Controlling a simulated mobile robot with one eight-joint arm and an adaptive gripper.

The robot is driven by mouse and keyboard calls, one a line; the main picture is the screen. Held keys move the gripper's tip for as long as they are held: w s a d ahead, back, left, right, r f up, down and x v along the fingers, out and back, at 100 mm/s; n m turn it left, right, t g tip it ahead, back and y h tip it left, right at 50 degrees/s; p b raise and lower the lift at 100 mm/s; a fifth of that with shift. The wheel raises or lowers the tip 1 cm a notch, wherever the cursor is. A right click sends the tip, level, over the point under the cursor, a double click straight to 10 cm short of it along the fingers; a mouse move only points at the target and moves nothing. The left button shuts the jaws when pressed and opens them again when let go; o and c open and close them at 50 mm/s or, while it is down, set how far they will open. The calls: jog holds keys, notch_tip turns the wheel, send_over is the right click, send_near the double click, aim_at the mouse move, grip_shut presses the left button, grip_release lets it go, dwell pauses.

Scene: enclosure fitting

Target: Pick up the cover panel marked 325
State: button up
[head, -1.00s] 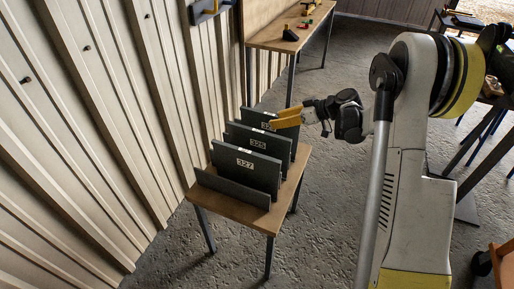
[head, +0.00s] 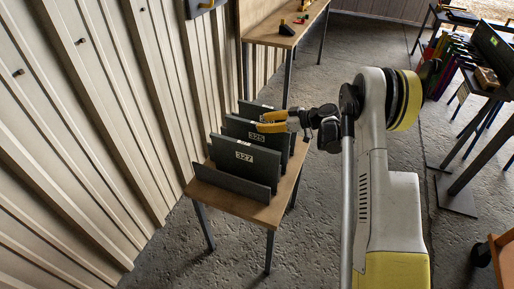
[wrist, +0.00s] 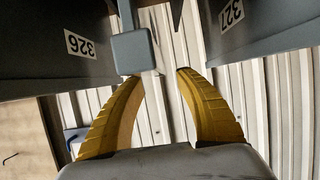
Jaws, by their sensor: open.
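Several dark grey cover panels stand upright in a row in a rack on a small wooden table. In the head view, the front panel (head: 244,160) is marked 327. The middle panel (head: 240,129) bears a label that seems to read 325, and the rear panel's label is mostly hidden by my gripper. My gripper (head: 262,122) is open and empty at the middle panel's upper part. A panel marked 326 (wrist: 62,65) is at left, and one apparently marked 327 (wrist: 275,25) at right.
The small table (head: 265,214) stands close to a corrugated metal wall (head: 90,120). A longer workbench (head: 290,32) with tools is behind it. Another bench with coloured items (head: 450,48) is at right. The floor between is clear.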

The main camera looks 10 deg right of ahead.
jog(key=x, duration=0.2)
jog(key=shift+w+a+f, duration=0.15)
jog(key=shift+a+f, duration=0.05)
jog(key=shift+a, duration=0.1)
grip_shut()
jog(key=shift+d, duration=0.1)
jog(key=shift+r, duration=0.15)
